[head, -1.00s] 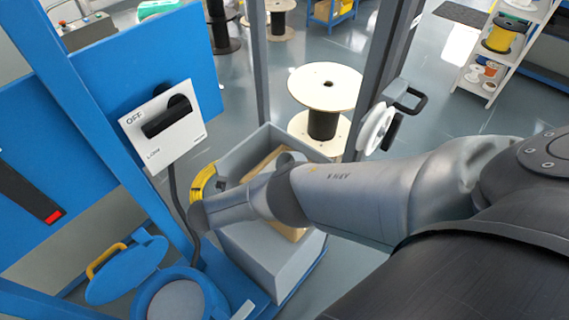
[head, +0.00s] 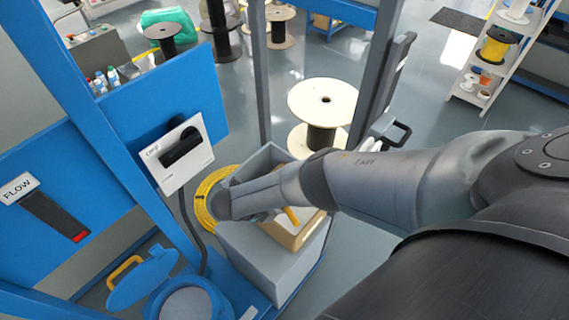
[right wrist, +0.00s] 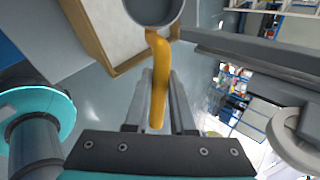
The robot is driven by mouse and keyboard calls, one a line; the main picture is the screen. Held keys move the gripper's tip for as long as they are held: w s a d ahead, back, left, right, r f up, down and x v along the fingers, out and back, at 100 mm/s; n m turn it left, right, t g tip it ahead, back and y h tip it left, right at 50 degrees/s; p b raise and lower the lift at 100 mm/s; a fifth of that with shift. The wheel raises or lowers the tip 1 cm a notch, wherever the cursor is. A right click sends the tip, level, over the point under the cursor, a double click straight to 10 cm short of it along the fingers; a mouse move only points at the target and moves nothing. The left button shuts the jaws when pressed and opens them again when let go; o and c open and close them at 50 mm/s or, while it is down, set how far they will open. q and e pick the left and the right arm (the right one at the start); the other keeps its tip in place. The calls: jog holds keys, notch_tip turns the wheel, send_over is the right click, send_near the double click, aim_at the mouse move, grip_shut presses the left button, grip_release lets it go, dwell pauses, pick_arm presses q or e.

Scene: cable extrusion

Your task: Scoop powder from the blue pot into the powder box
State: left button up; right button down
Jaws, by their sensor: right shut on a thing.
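My right gripper (right wrist: 155,95) is shut on the yellow-orange handle (right wrist: 157,75) of a scoop. The scoop's round grey cup (right wrist: 152,12) is cut off at the top of the right wrist view, and I cannot tell whether it holds powder. The powder box (right wrist: 92,40) has a wooden wall and a pale inside, and lies beside and beyond the cup. In the head view the powder box (head: 306,236) sits in a grey bin, partly behind my right arm. The blue pot (head: 160,303) stands open at the bottom, with a pale surface inside. My left gripper is out of view.
The pot's blue lid (head: 143,283) with a yellow handle lies open beside the pot. A blue frame carries an OFF switch panel (head: 180,152) and a FLOW lever (head: 55,216). A grey post (head: 262,90) and a wooden spool (head: 322,102) stand behind the bin.

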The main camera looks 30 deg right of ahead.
jog(key=r+y+p, duration=0.1)
jog(key=y+p, duration=0.1)
jog(key=p, duration=0.1)
jog(key=shift+r, duration=0.25)
jog(key=shift+d+r+y+p, duration=0.15)
jog(key=shift+r+y+p, duration=0.05)
jog(key=shift+y+p, duration=0.4)
jog(key=shift+y, duration=0.7)
jog(key=shift+r+y, duration=0.4)
jog(key=shift+y, duration=0.3)
jog(key=shift+a, duration=0.2)
